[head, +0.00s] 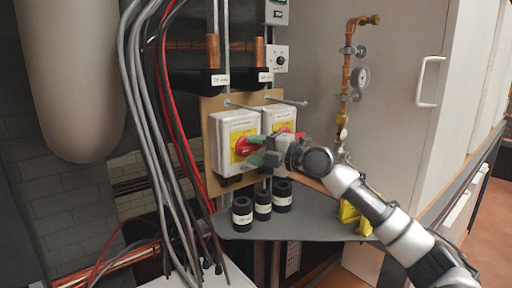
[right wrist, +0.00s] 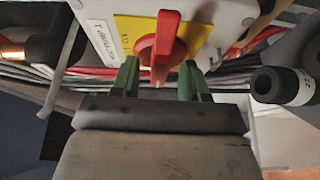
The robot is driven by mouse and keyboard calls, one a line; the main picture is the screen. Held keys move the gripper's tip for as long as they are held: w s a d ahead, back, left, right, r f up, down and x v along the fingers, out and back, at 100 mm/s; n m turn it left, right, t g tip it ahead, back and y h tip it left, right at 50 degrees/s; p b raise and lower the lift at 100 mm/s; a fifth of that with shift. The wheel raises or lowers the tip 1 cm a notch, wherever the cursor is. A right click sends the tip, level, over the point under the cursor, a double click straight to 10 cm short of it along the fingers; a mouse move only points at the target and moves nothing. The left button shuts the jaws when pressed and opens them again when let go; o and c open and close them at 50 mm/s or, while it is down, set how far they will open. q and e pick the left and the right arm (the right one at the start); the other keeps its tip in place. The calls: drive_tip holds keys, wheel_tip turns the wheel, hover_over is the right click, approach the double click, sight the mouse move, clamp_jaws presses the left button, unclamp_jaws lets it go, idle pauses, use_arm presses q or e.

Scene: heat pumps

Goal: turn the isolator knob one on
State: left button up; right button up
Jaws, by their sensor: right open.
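Two white isolator boxes sit side by side on a tan board: the left box (head: 222,132) and the right box (head: 279,116). The left box has a red knob (head: 241,147) on a yellow plate. The right box's red knob is mostly hidden behind my gripper. My right gripper (head: 256,150) is open in front of the left box, green fingertips pointing at its knob. In the right wrist view, a red knob (right wrist: 165,46) on a yellow plate (right wrist: 131,30) has its handle's lower end between the two spread fingers (right wrist: 158,76), with gaps on both sides. My left gripper is not in view.
Several black cylinders (head: 263,205) stand on a grey shelf (head: 305,225) below the boxes. Grey, black and red cables (head: 150,110) hang at the left.

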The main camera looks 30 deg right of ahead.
drive_tip(key=shift+c, duration=0.2)
clamp_jaws()
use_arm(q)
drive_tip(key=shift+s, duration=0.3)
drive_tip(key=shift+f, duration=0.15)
